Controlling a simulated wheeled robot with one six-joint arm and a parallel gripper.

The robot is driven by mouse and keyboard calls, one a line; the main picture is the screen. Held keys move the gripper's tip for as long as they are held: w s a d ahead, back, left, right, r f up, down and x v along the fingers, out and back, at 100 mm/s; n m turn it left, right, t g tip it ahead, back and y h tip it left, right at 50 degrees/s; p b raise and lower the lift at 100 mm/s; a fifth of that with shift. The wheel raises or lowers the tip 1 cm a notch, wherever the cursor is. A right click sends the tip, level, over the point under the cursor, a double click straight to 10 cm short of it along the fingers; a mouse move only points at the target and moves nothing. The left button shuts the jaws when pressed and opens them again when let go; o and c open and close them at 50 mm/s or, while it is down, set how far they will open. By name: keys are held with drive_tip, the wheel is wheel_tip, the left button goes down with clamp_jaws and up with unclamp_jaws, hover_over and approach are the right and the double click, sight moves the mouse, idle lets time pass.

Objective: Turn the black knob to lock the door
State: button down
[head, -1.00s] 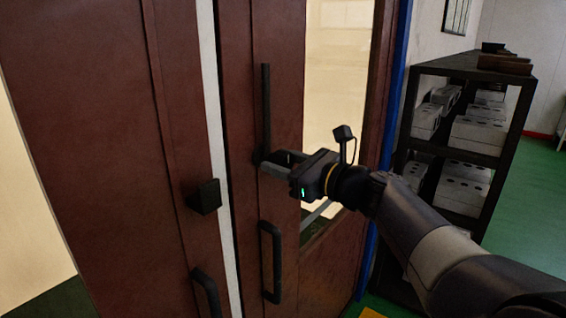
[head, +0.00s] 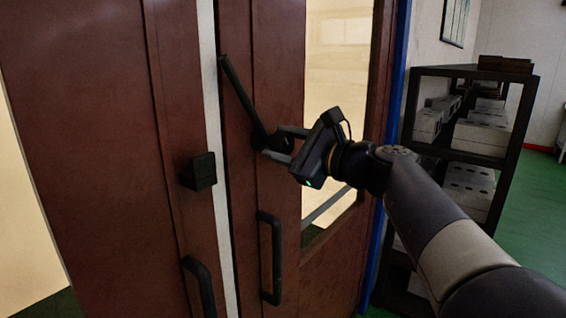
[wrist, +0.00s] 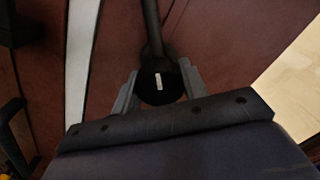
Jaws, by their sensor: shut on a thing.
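The black knob (wrist: 159,83) is a round hub with a small pale mark, gripped between the two grey fingers of my gripper (wrist: 160,90) in the wrist view. A long black bar (head: 241,95) extends from the knob. In the head view the bar tilts up and to the left, its tip near the pale gap between the two door leaves. My gripper (head: 276,143) is shut on the knob on the right leaf of the red-brown door (head: 285,60). The black catch block (head: 198,171) sits on the left leaf, lower than the bar.
Black pull handles (head: 271,258) (head: 199,285) are below the knob on both leaves. A dark shelf rack (head: 470,70) with grey blocks stands right of the door, behind my arm. Green floor (head: 535,215) is open at the far right.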

drive_tip(key=n+b, duration=0.5)
drive_tip(key=shift+f+n+b, duration=0.3)
drive_tip(key=shift+n+b, duration=0.1)
drive_tip(key=n+b, duration=0.2)
drive_tip(key=n, duration=0.1)
drive_tip(key=shift+b, duration=0.4)
drive_tip(key=shift+r+n+b, duration=0.2)
drive_tip(key=shift+n+b, duration=0.65)
drive_tip(key=shift+n, duration=0.55)
drive_tip(key=c, duration=0.8)
unclamp_jaws()
drive_tip(key=shift+r, duration=0.1)
drive_tip(key=b+v, duration=0.1)
drive_tip(key=v, duration=0.9)
drive_tip(key=shift+s+d, duration=0.1)
drive_tip(key=shift+d, duration=0.35)
